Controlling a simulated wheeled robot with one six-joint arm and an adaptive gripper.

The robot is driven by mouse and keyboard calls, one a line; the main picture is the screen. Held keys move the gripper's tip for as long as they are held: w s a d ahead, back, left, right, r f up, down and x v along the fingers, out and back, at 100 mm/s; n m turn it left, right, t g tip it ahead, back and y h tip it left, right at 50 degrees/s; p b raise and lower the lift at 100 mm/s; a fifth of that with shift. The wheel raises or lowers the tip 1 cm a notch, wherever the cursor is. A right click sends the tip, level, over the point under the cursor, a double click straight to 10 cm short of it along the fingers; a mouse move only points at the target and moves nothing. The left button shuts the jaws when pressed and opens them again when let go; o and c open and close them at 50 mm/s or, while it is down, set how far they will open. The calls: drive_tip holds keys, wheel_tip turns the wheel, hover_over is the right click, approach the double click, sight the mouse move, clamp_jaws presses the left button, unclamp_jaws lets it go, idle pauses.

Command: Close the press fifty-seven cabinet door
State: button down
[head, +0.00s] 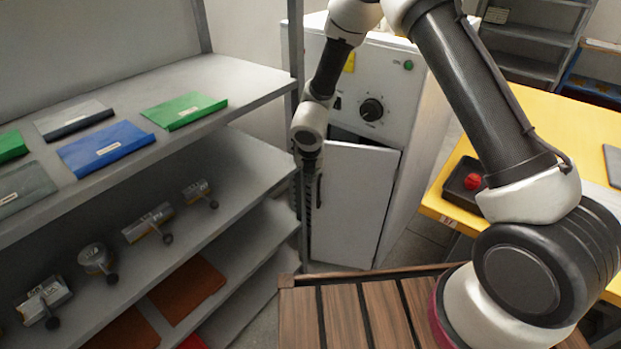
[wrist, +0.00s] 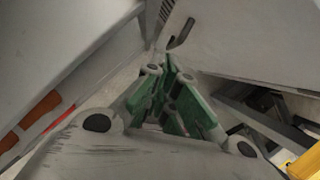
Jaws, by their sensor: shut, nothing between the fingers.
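The press cabinet (head: 385,85) is a white box with a black dial and a green button, standing beyond the shelf. Its lower door (head: 352,205) stands ajar, with a dark gap along its top edge. A dark bar handle (head: 320,190) is near the door's left edge; the handle also shows in the wrist view (wrist: 182,33). My gripper (head: 308,198) hangs at the door's left side, close to the handle. In the wrist view, my green-padded fingers (wrist: 170,76) are shut and empty, below the handle. I cannot tell whether they touch the door.
A grey shelf (head: 250,78) with folders and metal parts fills the left, its post (head: 295,50) close beside my gripper. Grey floor (head: 410,250) shows between the cabinet and the table.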

drive_tip(key=v, duration=0.6)
drive_tip(key=s+a+f+n+g, duration=0.1)
drive_tip(key=s+a+f+n, duration=0.1)
drive_tip(key=s+a+f, duration=0.55)
drive_tip(key=s+d+f+n+h, duration=0.65)
drive_tip(key=s+d+f, duration=0.4)
drive_tip(key=f, duration=0.35)
drive_tip(key=n+t+y, duration=0.2)
drive_tip(key=n+t, duration=0.5)
drive_tip(key=t, duration=0.7)
approach(324, 173)
drive_tip(key=s+a+r, duration=0.2)
drive_tip(key=s+r, duration=0.1)
drive_tip(key=s, duration=0.4)
drive_tip(key=x, duration=1.4)
drive_tip(key=shift+w+d+f, duration=0.1)
drive_tip(key=shift+d+f, duration=0.1)
drive_tip(key=shift+d, duration=0.05)
